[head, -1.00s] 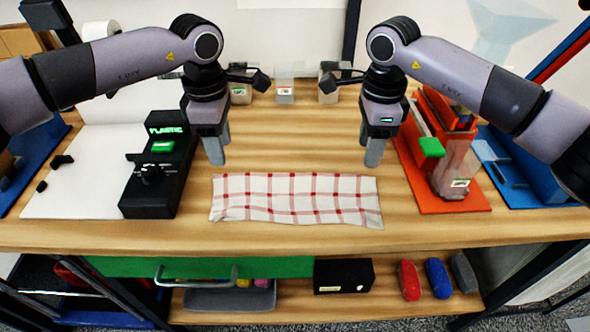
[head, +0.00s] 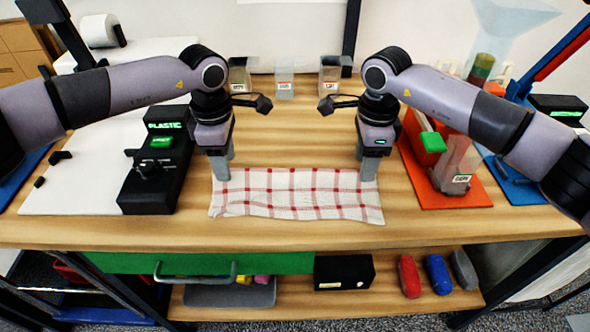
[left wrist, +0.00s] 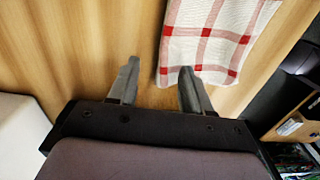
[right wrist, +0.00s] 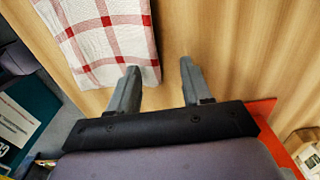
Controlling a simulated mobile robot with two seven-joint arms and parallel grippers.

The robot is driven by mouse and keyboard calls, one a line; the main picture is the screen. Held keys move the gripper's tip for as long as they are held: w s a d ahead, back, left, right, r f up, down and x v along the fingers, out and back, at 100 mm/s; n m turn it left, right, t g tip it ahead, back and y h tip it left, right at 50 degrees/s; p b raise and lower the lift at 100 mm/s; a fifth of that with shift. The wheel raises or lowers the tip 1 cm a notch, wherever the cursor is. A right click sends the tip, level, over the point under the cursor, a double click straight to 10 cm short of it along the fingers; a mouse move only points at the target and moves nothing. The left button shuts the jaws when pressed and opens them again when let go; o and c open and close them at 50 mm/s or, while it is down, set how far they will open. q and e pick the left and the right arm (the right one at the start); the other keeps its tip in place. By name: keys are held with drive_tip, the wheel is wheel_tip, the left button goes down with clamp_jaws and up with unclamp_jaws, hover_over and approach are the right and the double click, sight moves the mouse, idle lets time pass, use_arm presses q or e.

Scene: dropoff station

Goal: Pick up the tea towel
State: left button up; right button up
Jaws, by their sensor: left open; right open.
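The tea towel (head: 296,195), white with red checks, lies spread flat on the wooden table near its front edge. My left gripper (head: 222,172) is open at the towel's far left corner. In the left wrist view the towel (left wrist: 212,40) lies ahead, and one finger of the gripper (left wrist: 158,88) is near its corner while the other is over bare wood. My right gripper (head: 369,172) is open at the far right corner. In the right wrist view the towel (right wrist: 105,40) has its corner by the left finger of the gripper (right wrist: 160,82). Neither gripper holds the towel.
A black box labelled PLASTIC (head: 158,165) stands left of the towel by a white board (head: 75,185). An orange stand (head: 445,185) is at the right. Clear bins (head: 285,82) line the back. The table (head: 300,130) between the grippers is bare.

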use_arm(q)
drive_tip(key=shift+f+b, duration=0.5)
drive_tip(key=shift+f, duration=0.05)
use_arm(e)
drive_tip(key=shift+f, duration=0.55)
use_arm(q)
drive_tip(key=shift+r, duration=0.1)
use_arm(e)
drive_tip(key=shift+r, duration=0.1)
use_arm(q)
drive_tip(key=shift+f, duration=0.2)
drive_tip(key=shift+c, duration=0.3)
use_arm(e)
drive_tip(key=shift+c, duration=0.3)
use_arm(q)
clamp_jaws()
use_arm(e)
clamp_jaws()
drive_tip(key=shift+s, duration=0.1)
use_arm(q)
drive_tip(key=shift+r+p, duration=0.15)
drive_tip(key=shift+p, duration=0.15)
